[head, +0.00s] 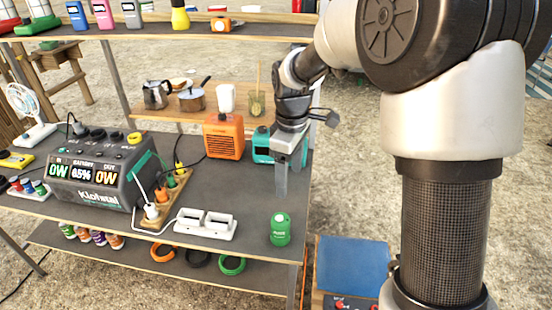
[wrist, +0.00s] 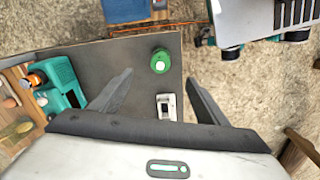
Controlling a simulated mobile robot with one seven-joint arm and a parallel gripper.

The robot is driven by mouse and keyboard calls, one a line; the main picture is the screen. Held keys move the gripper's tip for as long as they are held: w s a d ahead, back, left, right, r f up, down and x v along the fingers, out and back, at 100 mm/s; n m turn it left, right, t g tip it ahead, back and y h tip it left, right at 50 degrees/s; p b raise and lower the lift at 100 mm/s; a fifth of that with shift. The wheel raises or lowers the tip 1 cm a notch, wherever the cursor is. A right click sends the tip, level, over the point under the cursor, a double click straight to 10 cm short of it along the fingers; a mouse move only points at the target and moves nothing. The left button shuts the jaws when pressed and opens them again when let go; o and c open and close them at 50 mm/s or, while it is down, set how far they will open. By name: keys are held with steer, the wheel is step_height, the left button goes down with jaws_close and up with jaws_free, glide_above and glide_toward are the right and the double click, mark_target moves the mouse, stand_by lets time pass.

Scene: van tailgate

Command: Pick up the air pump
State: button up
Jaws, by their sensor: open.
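The air pump seems to be the teal device (head: 262,148) near the right end of the tabletop, beside an orange box; my gripper partly hides it. In the wrist view the teal body (wrist: 62,84) is at the left, outside the left finger. My gripper (head: 290,178) points down above the right part of the tabletop, in front of the teal device. In the wrist view my gripper (wrist: 160,82) is open, with nothing held between its fingers. A green can (wrist: 160,61) and a white piece (wrist: 166,106) show on the surface below.
The orange box (head: 224,137) stands left of the teal device. The same green can (head: 281,229) stands near the front right corner. A power station (head: 97,172), a power strip (head: 170,196) and white sockets (head: 206,223) occupy the left and middle. A shelf (head: 140,34) runs above the back.

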mark_target(280, 218)
steer(key=shift+n+g, duration=0.3)
steer(key=shift+n, duration=0.3)
steer(key=f, duration=0.5)
steer(key=w+a+f+b, duration=0.1)
steer(key=f, duration=0.9)
steer(key=shift+w+a+f+b, duration=0.25)
steer(key=shift+w+f+b, duration=0.05)
steer(key=shift+f, duration=0.1)
steer(key=shift+a+f+b, duration=0.2)
steer(key=shift+f+b, duration=0.1)
steer(key=shift+f, duration=2.5)
steer(key=c, duration=1.3)
steer(key=shift+c, duration=0.3)
steer(key=shift+r, duration=0.1)
steer(key=shift+r, duration=0.35)
step_height(280, 218, up, 9)
steer(key=shift+r+p, duration=0.1)
steer(key=shift+p, duration=0.45)
